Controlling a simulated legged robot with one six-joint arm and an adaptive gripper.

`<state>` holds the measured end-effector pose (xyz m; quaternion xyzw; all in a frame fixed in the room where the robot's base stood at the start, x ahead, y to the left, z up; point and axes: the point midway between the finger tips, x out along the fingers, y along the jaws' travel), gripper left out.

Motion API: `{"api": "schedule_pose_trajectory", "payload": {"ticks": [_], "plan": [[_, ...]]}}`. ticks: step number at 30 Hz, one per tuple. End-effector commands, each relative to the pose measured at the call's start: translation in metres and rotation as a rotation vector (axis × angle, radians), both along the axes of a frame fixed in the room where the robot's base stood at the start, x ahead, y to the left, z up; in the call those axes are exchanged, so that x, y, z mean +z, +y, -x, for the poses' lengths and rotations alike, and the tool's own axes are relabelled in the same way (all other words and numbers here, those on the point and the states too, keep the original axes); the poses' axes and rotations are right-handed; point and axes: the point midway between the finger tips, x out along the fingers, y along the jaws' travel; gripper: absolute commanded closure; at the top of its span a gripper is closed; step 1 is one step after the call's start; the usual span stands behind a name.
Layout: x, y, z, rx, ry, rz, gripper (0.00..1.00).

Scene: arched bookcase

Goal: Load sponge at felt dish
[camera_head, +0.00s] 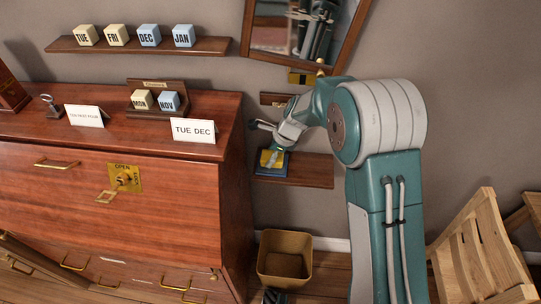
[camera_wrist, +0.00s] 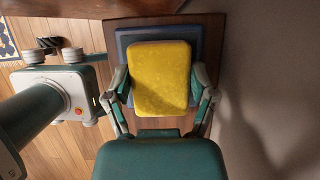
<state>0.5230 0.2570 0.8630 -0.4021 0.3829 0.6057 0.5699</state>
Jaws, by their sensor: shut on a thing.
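The yellow sponge (camera_wrist: 160,78) sits between the two fingers of my gripper (camera_wrist: 162,90) in the wrist view, and the fingers are shut on its sides. In the head view the sponge (camera_head: 268,159) shows small below my gripper (camera_head: 275,149). The blue-grey felt dish (camera_wrist: 123,38) lies behind the sponge in the wrist view, with its rim showing at the top and sides. In the head view the dish (camera_head: 262,171) is on the left part of a low wooden shelf (camera_head: 310,170). I cannot tell whether the sponge touches the dish.
A wooden cabinet (camera_head: 236,190) stands close left of the shelf. A bin (camera_head: 285,265) is on the floor below. A mirror (camera_head: 300,35) and a small upper shelf (camera_head: 270,99) are above. A wooden chair (camera_head: 480,245) is at the right. The shelf's right part is bare.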

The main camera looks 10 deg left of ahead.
Motion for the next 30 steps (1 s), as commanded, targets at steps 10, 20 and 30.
{"api": "schedule_pose_trajectory", "payload": {"ticks": [10,20,30], "plan": [[0.026,0.0,-0.001,0.0,-0.003,-0.002,0.66],[0.048,0.0,-0.001,0.0,-0.003,-0.002,0.66],[0.068,0.0,-0.001,0.0,-0.003,-0.001,0.66]]}}
